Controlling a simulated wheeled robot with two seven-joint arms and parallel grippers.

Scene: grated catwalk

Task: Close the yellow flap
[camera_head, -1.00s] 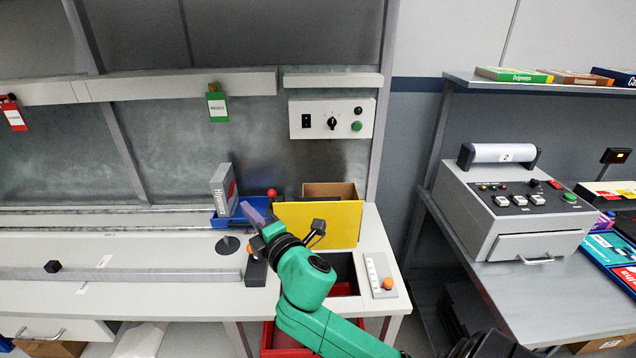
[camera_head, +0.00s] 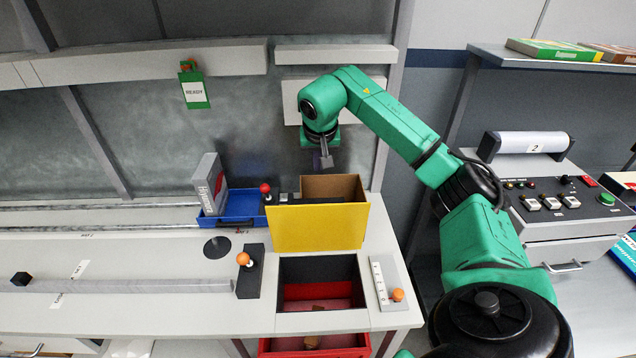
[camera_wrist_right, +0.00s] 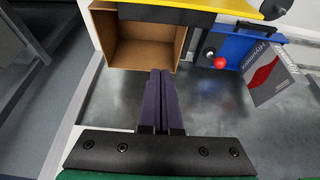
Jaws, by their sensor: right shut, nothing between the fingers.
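The yellow flap (camera_head: 318,228) stands upright on the bench, behind a dark rectangular opening (camera_head: 318,268). In the right wrist view only a strip of the flap (camera_wrist_right: 215,5) shows at the top edge. My right gripper (camera_head: 326,160) is shut and empty. It is raised above and behind the flap, pointing down near the open cardboard box (camera_head: 332,187). In the right wrist view its closed purple fingers (camera_wrist_right: 160,75) lie over the box's edge in the picture; I cannot tell whether they touch it. My left gripper is not in view.
A blue tray (camera_head: 240,220) with a grey box (camera_head: 210,183) stands left of the cardboard box. An orange-knobbed lever (camera_head: 243,260) and a scale panel (camera_head: 386,283) flank the opening. A red bin (camera_head: 318,290) lies below it.

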